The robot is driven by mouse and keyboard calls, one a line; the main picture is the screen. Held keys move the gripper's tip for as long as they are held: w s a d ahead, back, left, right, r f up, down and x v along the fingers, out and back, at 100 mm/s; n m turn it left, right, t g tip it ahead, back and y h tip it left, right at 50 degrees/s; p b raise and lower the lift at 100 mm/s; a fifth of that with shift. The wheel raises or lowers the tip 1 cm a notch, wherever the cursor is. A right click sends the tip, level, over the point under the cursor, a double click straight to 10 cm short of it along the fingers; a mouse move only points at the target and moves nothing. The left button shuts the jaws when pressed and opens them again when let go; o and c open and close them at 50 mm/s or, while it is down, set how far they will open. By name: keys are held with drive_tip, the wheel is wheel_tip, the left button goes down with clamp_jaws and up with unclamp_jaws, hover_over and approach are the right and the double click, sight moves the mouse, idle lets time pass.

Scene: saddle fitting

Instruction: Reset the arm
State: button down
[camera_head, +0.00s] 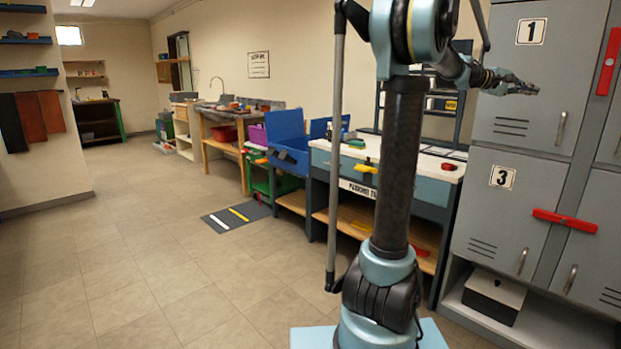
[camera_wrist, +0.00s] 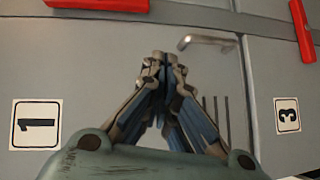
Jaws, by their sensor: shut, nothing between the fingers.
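My gripper (camera_head: 522,88) is at the upper right in the head view, on my raised arm, in front of the grey locker door marked 1 (camera_head: 512,60). In the wrist view my gripper (camera_wrist: 160,62) has its fingertips together with nothing between them. The locker doors fill the background there, turned sideways, with the 1 label (camera_wrist: 36,124) at left and the 3 label (camera_wrist: 287,115) at right. A door handle (camera_wrist: 208,41) shows just right of the fingertips; I cannot tell the gap between them.
Red bars sit across a lower locker door edge (camera_head: 565,221) and at the upper right (camera_head: 608,62). A workbench (camera_head: 425,177) stands left of the lockers, with a blue bin (camera_head: 290,150) beyond it. A black box (camera_head: 494,295) lies under the lockers. The floor at left is clear.

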drive_tip(key=s+a+f+t+y, duration=0.1)
drive_tip(key=s+a+f+y, duration=0.2)
drive_tip(key=a+f, duration=0.65)
drive_tip(key=s+a+f+t+y, duration=0.15)
drive_tip(key=a+f, duration=0.45)
drive_tip(key=a, duration=0.7)
drive_tip(key=s+a+f+t+y, duration=0.1)
drive_tip(key=s+a+f+y, duration=0.25)
drive_tip(key=a+f, duration=0.6)
drive_tip(key=s+a+f+y, duration=0.2)
drive_tip(key=s+a+f, duration=0.3)
drive_tip(key=a, duration=0.4)
drive_tip(key=s+a+f+n+y, duration=0.1)
drive_tip(key=s+a+f+y, duration=0.2)
drive_tip(key=s+a+f, duration=0.2)
drive_tip(key=s+a+f+n+y, duration=0.1)
drive_tip(key=s+a+f+y, duration=0.2)
drive_tip(key=a+f, duration=0.7)
drive_tip(key=s+a, duration=0.2)
drive_tip(key=a, duration=0.1)
drive_tip(key=shift+s+a, duration=0.25)
drive_tip(key=shift+a, duration=0.1)
drive_tip(key=shift+d, duration=0.15)
